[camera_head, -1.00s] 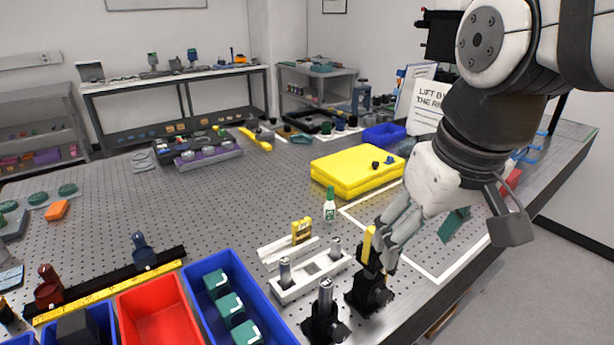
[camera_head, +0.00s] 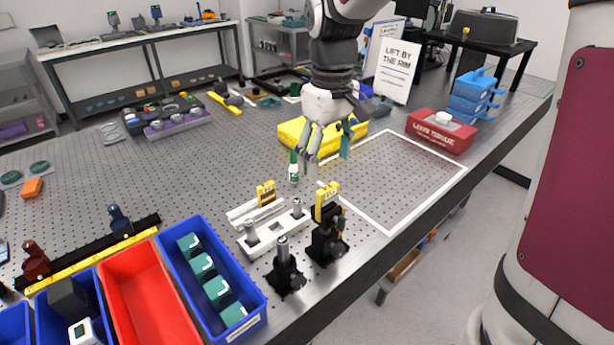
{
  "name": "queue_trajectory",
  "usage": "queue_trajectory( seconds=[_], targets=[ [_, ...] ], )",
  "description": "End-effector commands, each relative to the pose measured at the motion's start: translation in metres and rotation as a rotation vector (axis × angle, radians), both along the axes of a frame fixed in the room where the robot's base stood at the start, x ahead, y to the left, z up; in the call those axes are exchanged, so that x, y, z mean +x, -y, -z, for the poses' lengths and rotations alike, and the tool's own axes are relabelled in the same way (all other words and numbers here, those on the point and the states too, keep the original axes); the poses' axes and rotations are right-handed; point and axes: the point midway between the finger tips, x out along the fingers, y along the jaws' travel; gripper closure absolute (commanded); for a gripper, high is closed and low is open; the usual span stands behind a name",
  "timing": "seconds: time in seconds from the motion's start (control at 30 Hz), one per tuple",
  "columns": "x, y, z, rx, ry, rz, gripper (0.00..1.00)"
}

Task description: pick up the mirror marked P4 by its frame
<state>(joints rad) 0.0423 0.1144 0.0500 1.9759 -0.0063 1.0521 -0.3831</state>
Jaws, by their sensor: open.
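Two small yellow-framed pieces could be the mirror, but their markings are too small for me to read as P4. One yellow piece (camera_head: 327,201) stands upright at the top of a black mount (camera_head: 326,243) near the table's front edge. The other yellow piece (camera_head: 266,194) stands upright at a white slotted holder (camera_head: 245,212), left of the mount. My gripper (camera_head: 309,168) is open, with nothing visible between its fingers. It points down behind both pieces, in front of the yellow case and close to the green-capped bottle, apart from both yellow pieces in the picture.
A white rail with metal posts (camera_head: 262,242) and a second black mount (camera_head: 285,275) stand nearby. The green-capped bottle (camera_head: 293,173) and yellow case (camera_head: 291,133) are near my gripper. Blue bins (camera_head: 250,306) and a red bin (camera_head: 150,300) are front left. The white-outlined area (camera_head: 400,185) is largely clear.

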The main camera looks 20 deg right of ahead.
Motion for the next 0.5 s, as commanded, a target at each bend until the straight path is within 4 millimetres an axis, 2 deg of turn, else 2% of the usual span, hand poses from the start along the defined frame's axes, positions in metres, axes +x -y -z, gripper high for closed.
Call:
queue_trajectory(
  seconds=[0.1, 0.37, 0.5],
  targets=[
    [-0.001, 0.0, 0.019, 0.0, -0.003, 0.0, 0.33],
    [-0.002, 0.0, 0.036, 0.0, -0.002, 0.001, 0.33],
    [-0.007, 0.001, 0.055, 0.0, -0.005, 0.001, 0.33]
  ],
)
